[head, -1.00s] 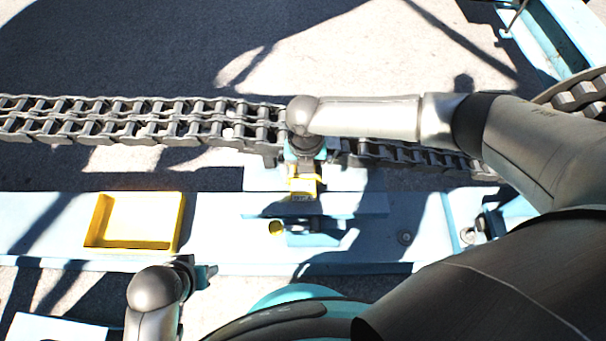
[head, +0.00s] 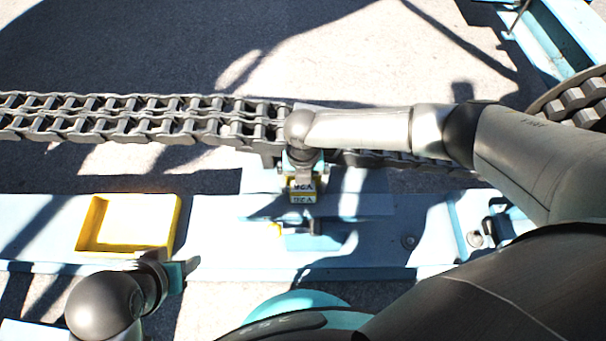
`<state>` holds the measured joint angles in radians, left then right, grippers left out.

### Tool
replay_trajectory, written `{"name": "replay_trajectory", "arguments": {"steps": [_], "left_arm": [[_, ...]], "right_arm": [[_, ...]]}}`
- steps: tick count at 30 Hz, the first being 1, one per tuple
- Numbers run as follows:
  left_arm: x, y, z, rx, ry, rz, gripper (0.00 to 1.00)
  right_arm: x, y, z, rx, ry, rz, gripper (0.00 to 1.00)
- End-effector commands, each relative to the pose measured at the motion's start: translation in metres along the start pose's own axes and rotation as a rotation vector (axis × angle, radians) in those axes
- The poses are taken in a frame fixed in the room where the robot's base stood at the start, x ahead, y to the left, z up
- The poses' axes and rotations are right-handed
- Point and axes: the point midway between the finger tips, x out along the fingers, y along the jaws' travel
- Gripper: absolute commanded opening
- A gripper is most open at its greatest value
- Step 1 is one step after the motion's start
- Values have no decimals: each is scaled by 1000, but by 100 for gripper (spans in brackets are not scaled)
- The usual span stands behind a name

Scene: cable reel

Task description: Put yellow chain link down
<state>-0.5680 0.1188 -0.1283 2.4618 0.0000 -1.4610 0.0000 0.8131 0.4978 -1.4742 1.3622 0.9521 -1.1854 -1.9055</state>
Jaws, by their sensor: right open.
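My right gripper (head: 303,182) points down at the near side of the grey chain, above the light blue rail, and is open. A small yellow block with white lettered labels (head: 302,191), seemingly the yellow chain link, shows right at its fingertips. The wrist hides part of it, and I cannot tell whether it touches the fingers or what it rests on. My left gripper (head: 178,276) is at the lower left, near the rail's front edge and apart from the link. Its fingers are too small to read.
The grey chain (head: 120,125) runs across behind the rail (head: 220,255). A yellow tray (head: 128,251) sits on the rail at left, looking empty.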

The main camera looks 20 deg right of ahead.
Motion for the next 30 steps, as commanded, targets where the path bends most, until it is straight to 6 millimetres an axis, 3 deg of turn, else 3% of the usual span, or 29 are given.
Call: {"name": "replay_trajectory", "arguments": {"steps": [6, 30], "left_arm": [[0, 0, 0, 0, 0, 0, 50], [0, 0, 0, 0, -1, 0, 50]], "right_arm": [[0, 0, 0, -1, 0, 0, 99], [0, 0, 0, 0, 0, -1, 9]]}}
